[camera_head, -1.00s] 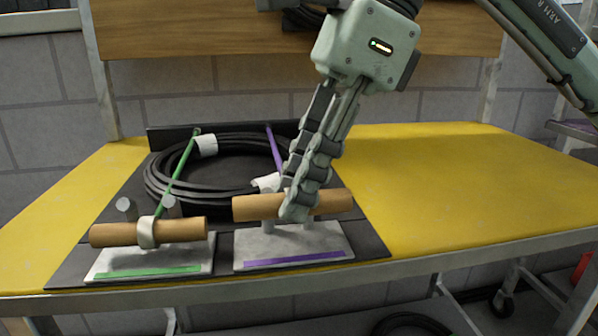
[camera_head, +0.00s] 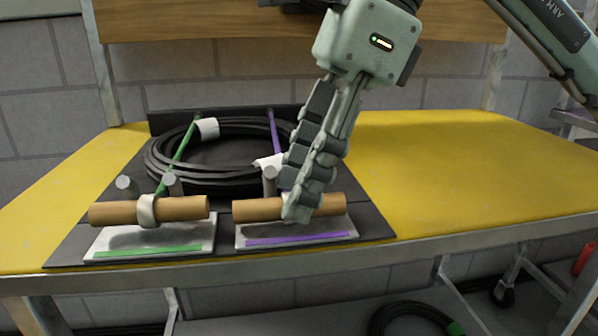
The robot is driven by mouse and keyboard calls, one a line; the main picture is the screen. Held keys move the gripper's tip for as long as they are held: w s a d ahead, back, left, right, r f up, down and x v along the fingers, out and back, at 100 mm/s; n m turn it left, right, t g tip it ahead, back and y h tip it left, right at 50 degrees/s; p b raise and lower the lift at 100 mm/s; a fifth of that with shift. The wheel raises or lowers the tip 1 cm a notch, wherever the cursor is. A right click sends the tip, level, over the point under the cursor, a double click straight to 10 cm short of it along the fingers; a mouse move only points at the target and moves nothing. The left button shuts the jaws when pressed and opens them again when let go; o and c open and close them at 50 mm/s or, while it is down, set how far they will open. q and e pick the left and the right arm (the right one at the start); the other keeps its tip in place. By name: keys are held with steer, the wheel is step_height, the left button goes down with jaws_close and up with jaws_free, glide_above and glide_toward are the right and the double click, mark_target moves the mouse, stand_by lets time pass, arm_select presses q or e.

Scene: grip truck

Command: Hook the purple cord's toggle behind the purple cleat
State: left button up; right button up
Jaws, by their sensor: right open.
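The purple cord (camera_head: 275,132) runs from the back of the dark board toward me, its near part hidden by my right gripper. Its wooden toggle (camera_head: 258,210) lies level, low over the white plate with the purple stripe. One grey post of the purple cleat (camera_head: 269,182) stands up on the far side of the toggle, so the toggle is on the near side of it. The other post is hidden behind my fingers. My right gripper (camera_head: 298,212) is open, with its fingertips still at the toggle's middle. My left gripper is not in view.
On the left, a green cord (camera_head: 178,160) holds a similar toggle (camera_head: 108,213) on the near side of two grey posts. A black cable coil (camera_head: 160,178) lies behind. The yellow tabletop (camera_head: 450,170) is clear on the right.

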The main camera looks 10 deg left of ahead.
steer(key=shift+w+d, duration=0.15)
steer(key=v, duration=1.2)
